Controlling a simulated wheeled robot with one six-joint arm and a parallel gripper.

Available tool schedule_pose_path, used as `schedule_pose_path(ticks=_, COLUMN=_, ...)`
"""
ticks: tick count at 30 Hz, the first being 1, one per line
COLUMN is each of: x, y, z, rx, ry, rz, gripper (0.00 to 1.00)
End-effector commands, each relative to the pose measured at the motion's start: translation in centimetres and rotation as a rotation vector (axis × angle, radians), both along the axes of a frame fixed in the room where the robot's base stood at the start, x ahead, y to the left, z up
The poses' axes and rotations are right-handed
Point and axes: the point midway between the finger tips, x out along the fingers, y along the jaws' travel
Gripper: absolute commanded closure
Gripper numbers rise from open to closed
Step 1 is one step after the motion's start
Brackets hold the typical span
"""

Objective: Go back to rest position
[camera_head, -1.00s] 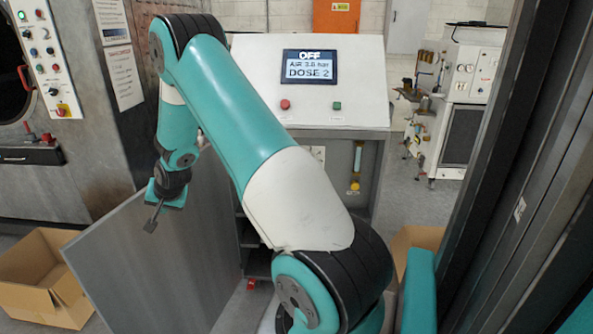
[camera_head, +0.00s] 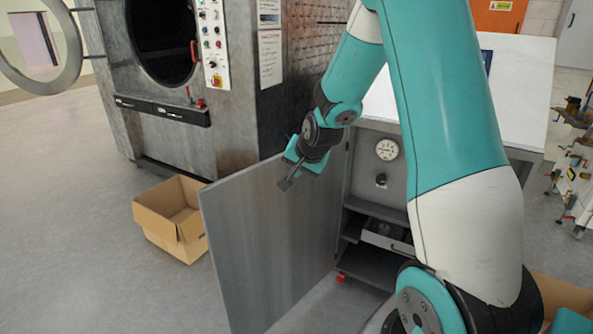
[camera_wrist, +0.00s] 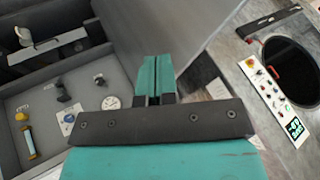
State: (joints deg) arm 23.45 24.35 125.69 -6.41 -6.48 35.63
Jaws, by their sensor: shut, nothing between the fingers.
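My gripper (camera_head: 287,184) hangs at the end of my teal and white arm, in front of the upper part of an open grey cabinet door (camera_head: 265,235). It is shut and empty. In the wrist view my gripper (camera_wrist: 156,62) shows its two teal fingers side by side and together. I cannot tell how far it is from the door. My arm hides most of the console and its display.
The cabinet (camera_head: 385,212) stands open, with a pressure gauge (camera_head: 387,149) inside. An empty cardboard box (camera_head: 172,217) sits on the floor at left. The washer (camera_head: 185,85) has a round open door (camera_head: 38,48). The floor at far left is clear.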

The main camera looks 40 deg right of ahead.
Motion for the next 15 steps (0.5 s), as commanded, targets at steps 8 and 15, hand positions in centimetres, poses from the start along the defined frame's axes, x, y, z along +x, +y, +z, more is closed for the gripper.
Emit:
schedule_pose_path(ticks=8, x=-0.3, y=0.4, z=0.5, rx=0.000, ry=-0.001, rz=0.003, gripper=1.00)
schedule_pose_path(ticks=15, x=-1.1, y=6.1, z=2.5, rx=0.005, ry=0.040, rz=0.180, gripper=1.00)
